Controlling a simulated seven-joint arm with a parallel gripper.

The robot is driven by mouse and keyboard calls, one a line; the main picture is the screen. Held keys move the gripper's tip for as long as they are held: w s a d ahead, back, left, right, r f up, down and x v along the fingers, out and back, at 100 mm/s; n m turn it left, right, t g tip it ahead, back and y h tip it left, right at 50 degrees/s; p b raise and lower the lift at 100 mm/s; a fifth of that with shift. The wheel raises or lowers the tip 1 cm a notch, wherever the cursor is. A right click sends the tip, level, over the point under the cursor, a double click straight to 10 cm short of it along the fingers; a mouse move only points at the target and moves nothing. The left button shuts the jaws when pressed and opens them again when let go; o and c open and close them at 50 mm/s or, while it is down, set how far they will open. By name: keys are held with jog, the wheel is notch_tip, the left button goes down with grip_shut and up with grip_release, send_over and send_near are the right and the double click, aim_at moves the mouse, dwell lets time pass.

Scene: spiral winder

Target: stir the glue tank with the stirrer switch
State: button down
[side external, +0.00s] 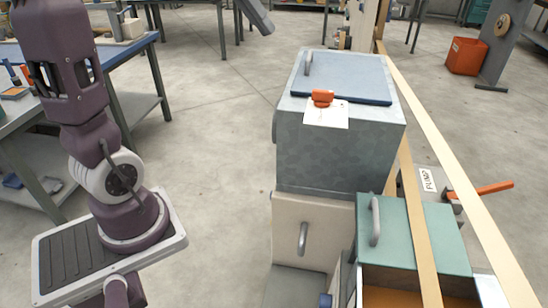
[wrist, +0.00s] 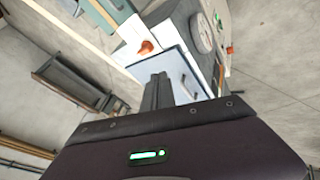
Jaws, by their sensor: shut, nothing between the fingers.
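A grey metal tank (side external: 335,155), which looks like the glue tank, has a blue lid (side external: 345,80) with a handle, shut flat on top. An orange switch (side external: 322,98) sits on a white plate at the tank's front upper edge; the plate's writing is too small to read. In the wrist view, an orange knob (wrist: 146,48), seemingly this switch, lies beyond the fingers, beside the pale blue lid (wrist: 172,72). My gripper (wrist: 158,78) is shut and empty, apart from the knob. It is not visible in the side external view.
An orange lever (side external: 482,190) with a PUMP label stands to the right. A green cover (side external: 430,235) with a handle and an open tray are below the tank. Long tan strips (side external: 460,175) run past the tank's right side. A round gauge (wrist: 201,33) shows in the wrist view.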

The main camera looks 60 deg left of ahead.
jog(key=w+a+f+n+t+y, duration=0.1)
jog(key=w+a+f, duration=0.15)
jog(key=a, duration=0.75)
jog(key=w+a+f+n+y, duration=0.1)
jog(key=a+f, duration=0.2)
jog(key=a, duration=0.7)
notch_tip(320, 180, down, 40)
jog(key=shift+w+d+f, duration=0.2)
jog(key=w+d+f, duration=0.3)
jog(key=w+f, duration=0.4)
jog(key=w, duration=0.2)
jog(key=shift+d+f, duration=0.15)
jog(key=shift+d, duration=0.1)
